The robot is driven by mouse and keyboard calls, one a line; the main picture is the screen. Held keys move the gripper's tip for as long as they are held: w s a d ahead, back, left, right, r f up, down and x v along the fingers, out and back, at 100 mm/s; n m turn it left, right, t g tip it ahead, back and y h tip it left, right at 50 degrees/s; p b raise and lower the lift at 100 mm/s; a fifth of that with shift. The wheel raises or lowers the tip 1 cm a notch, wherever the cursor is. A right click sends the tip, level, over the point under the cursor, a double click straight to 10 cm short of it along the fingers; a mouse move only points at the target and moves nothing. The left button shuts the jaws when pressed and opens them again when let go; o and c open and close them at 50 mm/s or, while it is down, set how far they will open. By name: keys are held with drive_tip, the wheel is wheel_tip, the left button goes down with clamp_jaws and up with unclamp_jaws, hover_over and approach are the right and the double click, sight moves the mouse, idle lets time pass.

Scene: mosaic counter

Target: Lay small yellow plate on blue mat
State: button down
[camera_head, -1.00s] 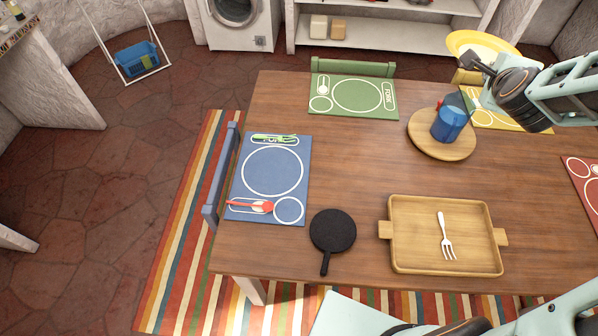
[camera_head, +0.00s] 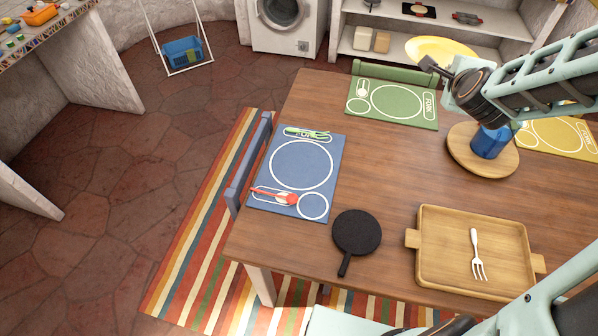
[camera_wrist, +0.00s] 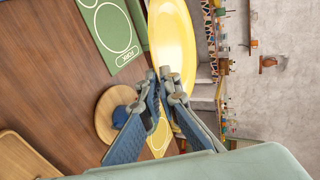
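The small yellow plate (camera_head: 443,51) is held in the air beyond the table's far edge, right of the green mat. It also shows in the wrist view (camera_wrist: 172,38). My gripper (camera_head: 430,65) is shut on its near rim; in the wrist view the fingertips (camera_wrist: 164,76) meet at the plate's edge. The blue mat (camera_head: 302,165) lies at the left end of the table, with a printed plate outline. The outline's middle is bare.
The green mat (camera_head: 397,101) and yellow mat (camera_head: 556,136) lie along the far side. A blue cup (camera_head: 489,142) stands on a round wooden board (camera_head: 462,156). A black pan (camera_head: 357,232) and a wooden tray (camera_head: 447,270) with a white fork lie nearer.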

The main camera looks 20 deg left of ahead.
wheel_tip(320, 180, down, 23)
drive_tip(key=n+y+b, duration=0.1)
drive_tip(key=y+b, duration=0.1)
drive_tip(key=b, duration=1.4)
drive_tip(key=s+a+n+g+y+p, duration=0.6)
drive_tip(key=s+a+n+y+p, duration=0.35)
drive_tip(key=s+a+p, duration=1.05)
drive_tip(key=shift+n+h, duration=0.25)
drive_tip(key=shift+n, duration=0.2)
drive_tip(key=w+a+f+b, duration=0.1)
drive_tip(key=w+f+b, duration=0.2)
drive_tip(key=b, duration=0.3)
drive_tip(key=w+a+f+b, duration=0.1)
drive_tip(key=w+f+b, duration=0.2)
drive_tip(key=b, duration=0.4)
drive_tip(key=w+a+f+b, duration=0.1)
drive_tip(key=w+f+b, duration=0.2)
drive_tip(key=b, duration=0.3)
drive_tip(key=shift+w, duration=0.55)
drive_tip(key=shift+w+a+f+b, duration=0.2)
drive_tip(key=shift+w+f+b, duration=0.1)
drive_tip(key=shift+b, duration=0.25)
